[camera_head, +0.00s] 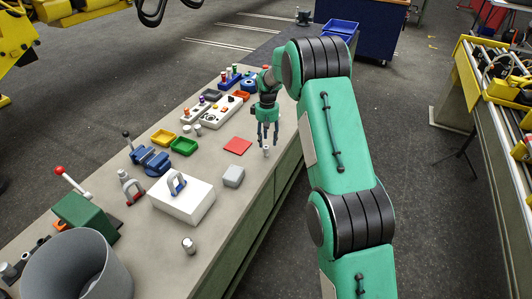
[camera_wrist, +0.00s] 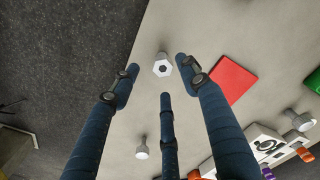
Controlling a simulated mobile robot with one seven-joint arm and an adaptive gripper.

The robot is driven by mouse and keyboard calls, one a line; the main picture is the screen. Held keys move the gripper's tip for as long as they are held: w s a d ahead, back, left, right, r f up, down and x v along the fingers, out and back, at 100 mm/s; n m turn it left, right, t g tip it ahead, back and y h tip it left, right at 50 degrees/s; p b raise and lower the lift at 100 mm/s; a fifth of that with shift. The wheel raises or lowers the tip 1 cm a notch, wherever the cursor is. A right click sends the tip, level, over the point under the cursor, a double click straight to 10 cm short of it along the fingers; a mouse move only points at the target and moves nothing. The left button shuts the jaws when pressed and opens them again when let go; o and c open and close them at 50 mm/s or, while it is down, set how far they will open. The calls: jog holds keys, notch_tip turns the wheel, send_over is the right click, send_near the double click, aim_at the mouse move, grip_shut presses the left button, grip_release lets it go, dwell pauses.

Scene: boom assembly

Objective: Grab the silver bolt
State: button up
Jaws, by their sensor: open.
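A silver bolt (camera_head: 266,152) stands upright on the workbench near its right edge, just below my gripper (camera_head: 267,132). In the wrist view the bolt shows its hexagonal head with a dark centre (camera_wrist: 162,67). It lies between the tips of my gripper's three dark blue fingers (camera_wrist: 158,78), nearer the right finger. The fingers are spread and hold nothing; I see no clear contact with the bolt. Another silver bolt-like piece (camera_head: 189,245) stands at the bench's front. In the wrist view, two more silver pieces stand apart, one low (camera_wrist: 142,150) and one at right (camera_wrist: 290,116).
A flat red square (camera_head: 237,146) lies left of the bolt. A grey block (camera_head: 233,177) and a white box with a handle (camera_head: 182,202) stand nearer the front. Green (camera_head: 184,147) and yellow (camera_head: 163,137) trays lie farther left. The workbench (camera_head: 217,232) has bare room around the bolt.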

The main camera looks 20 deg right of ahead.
aim_at(266, 147)
jog(key=shift+f, duration=0.2)
jog(key=shift+a+f+b, duration=0.15)
jog(key=shift+f+b, duration=0.65)
jog(key=shift+f, duration=1.75)
jog(key=shift+c, duration=0.3)
grip_shut()
